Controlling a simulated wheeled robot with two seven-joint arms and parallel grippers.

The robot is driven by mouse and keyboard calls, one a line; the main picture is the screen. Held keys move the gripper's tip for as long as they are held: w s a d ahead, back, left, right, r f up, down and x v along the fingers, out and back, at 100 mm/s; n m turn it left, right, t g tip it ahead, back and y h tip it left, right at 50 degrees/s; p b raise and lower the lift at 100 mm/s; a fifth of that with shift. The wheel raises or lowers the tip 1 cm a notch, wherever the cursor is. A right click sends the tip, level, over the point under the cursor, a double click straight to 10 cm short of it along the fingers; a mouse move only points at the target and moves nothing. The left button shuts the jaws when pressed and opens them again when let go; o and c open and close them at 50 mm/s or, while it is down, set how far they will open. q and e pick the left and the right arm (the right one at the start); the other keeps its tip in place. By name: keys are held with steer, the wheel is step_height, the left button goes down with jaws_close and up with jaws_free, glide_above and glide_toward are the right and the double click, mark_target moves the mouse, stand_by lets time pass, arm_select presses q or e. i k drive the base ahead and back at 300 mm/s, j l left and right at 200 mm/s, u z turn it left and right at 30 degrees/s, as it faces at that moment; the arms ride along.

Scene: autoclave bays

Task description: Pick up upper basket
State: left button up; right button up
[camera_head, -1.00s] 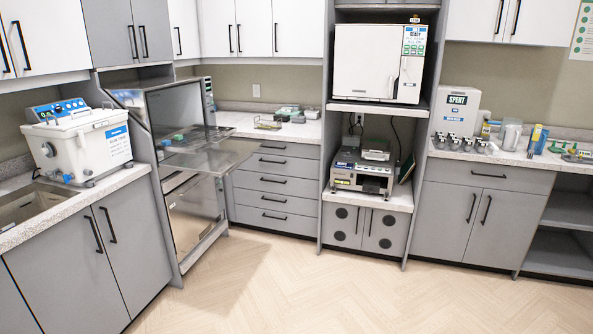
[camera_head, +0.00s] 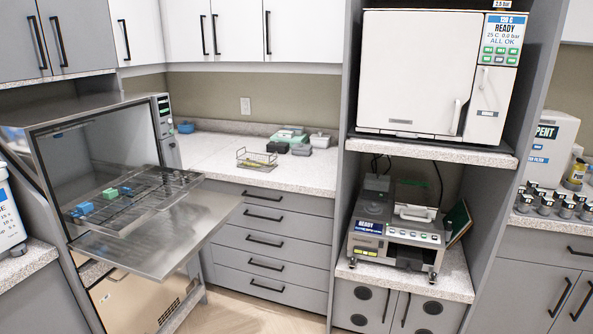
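A steel washer cabinet (camera_head: 95,117) stands open at the left, its door (camera_head: 165,235) folded down flat in front. An upper wire basket (camera_head: 150,196) sits partly slid out of the chamber above the door. Small blue blocks and a green block (camera_head: 110,194) lie in it, with a few small dark items at its right end. A separate small wire basket (camera_head: 257,161) stands on the back counter. Neither of my grippers is in view.
The counter (camera_head: 215,152) also holds green and grey containers (camera_head: 289,138) and a blue bowl (camera_head: 185,128). A closed white autoclave (camera_head: 410,75) sits on a shelf above a tabletop device (camera_head: 395,235). Drawers (camera_head: 265,240) are shut; some floor (camera_head: 250,315) shows clear.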

mark_target(238, 163)
steer(key=i+u, duration=0.25)
steer(key=i, duration=0.2)
steer(key=i+l+u, duration=0.25)
steer(key=i, duration=0.15)
steer(key=i+l+u, duration=0.25)
steer(key=i, duration=0.2)
steer(key=i+l+u, duration=0.95)
steer(key=i+l, duration=0.3)
steer(key=i, duration=0.05)
